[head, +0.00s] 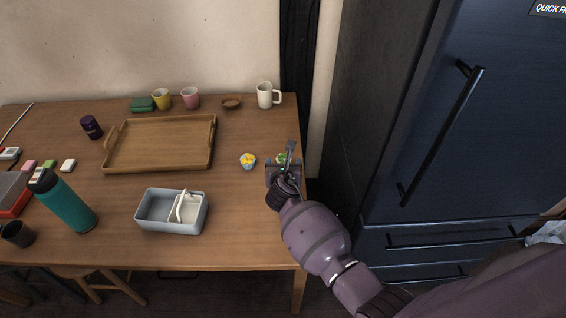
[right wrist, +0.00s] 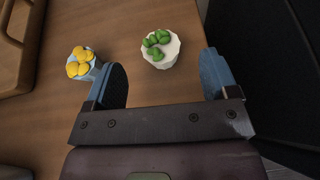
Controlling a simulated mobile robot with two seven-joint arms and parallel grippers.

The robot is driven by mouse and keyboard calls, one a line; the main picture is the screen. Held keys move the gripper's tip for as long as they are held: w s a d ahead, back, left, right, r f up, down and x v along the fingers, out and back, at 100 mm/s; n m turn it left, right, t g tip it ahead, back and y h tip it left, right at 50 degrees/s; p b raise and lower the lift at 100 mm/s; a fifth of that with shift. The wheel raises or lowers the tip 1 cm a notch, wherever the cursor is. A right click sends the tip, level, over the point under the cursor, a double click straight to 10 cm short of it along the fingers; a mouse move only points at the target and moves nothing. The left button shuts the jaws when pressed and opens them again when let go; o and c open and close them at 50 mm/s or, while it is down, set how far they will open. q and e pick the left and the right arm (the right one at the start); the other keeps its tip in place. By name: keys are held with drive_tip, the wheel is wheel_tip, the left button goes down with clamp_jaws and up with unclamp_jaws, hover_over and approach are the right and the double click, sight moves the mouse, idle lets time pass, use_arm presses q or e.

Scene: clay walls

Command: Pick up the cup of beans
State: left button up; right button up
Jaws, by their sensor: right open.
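The cup of beans (right wrist: 162,50) is a small white fluted cup with green beans on top. In the right wrist view it stands upright on the table, ahead of the gap between my fingers. In the head view the cup of beans (head: 281,157) is small and partly hidden by my gripper. My right gripper (right wrist: 163,74) is open and empty. In the head view my right gripper (head: 283,165) is over the table's right end, close to the cup. I cannot tell whether it touches. My left gripper is not in view.
A blue cup with yellow pieces (head: 248,161) stands just left; it also shows in the right wrist view (right wrist: 83,65). A wooden tray (head: 160,169), a grey lunch box (head: 172,225) and a white mug (head: 265,95) stand around. The fridge (head: 440,130) is right of the table (head: 240,205).

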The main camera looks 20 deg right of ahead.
sight(284, 159)
drive_tip(key=shift+w+d+f, duration=0.15)
drive_tip(key=shift+w+f, duration=0.15)
drive_tip(key=shift+w, duration=0.2)
drive_tip(key=b+x, duration=0.1)
drive_tip(key=x, duration=0.1)
drive_tip(key=f+b+x, duration=0.1)
drive_tip(key=x, duration=0.1)
drive_tip(key=shift+w+f, duration=0.1)
drive_tip(key=shift+f, duration=0.05)
drive_tip(key=shift+w+d+b, duration=0.1)
drive_tip(key=shift+w+b, duration=0.2)
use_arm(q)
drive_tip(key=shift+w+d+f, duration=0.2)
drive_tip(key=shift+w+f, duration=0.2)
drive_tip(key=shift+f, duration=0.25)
use_arm(e)
drive_tip(key=c, duration=1)
